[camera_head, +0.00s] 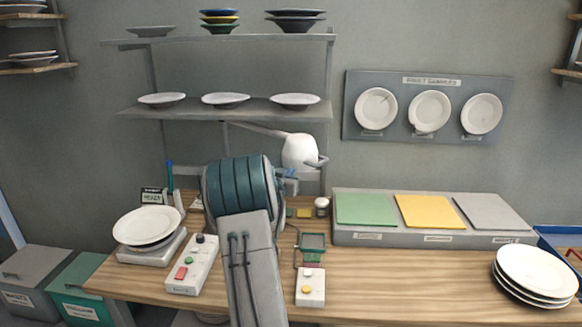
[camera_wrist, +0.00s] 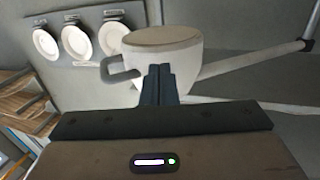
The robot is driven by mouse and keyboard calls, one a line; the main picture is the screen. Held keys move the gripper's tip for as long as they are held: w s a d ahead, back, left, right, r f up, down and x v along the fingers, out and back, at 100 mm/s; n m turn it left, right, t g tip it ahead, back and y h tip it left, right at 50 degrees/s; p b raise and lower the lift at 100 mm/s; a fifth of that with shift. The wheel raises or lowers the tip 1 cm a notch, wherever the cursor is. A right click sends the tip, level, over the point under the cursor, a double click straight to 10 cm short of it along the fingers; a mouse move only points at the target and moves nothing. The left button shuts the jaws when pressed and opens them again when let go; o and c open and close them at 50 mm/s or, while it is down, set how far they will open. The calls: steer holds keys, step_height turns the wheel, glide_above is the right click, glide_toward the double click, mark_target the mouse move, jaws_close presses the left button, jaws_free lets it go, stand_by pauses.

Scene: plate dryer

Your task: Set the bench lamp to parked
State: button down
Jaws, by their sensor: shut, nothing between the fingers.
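The bench lamp has a white cup-shaped head (camera_head: 299,151) on a pale arm (camera_head: 255,130) that reaches left to the shelf frame. A grey loop handle (camera_head: 318,161) sticks out from the head's right side. In the wrist view the lamp head (camera_wrist: 165,55) is large and close, with its handle (camera_wrist: 119,66) on the left and its arm (camera_wrist: 255,64) running right. My gripper (camera_wrist: 158,78) is shut and empty, its fingertips overlapping the head just right of the handle; I cannot tell whether they touch. In the head view my gripper (camera_head: 289,181) shows just below the head, partly hidden by my arm.
Shelves with plates (camera_head: 227,100) stand behind the lamp. The wooden bench (camera_head: 400,290) holds a plate on a scale (camera_head: 150,247), two button boxes (camera_head: 193,265) (camera_head: 310,287), a box with three coloured pads (camera_head: 430,211) and a plate stack (camera_head: 535,273). Bare wood lies at front right.

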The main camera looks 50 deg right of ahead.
steer(key=shift+x, duration=0.85)
steer(key=shift+f, duration=0.1)
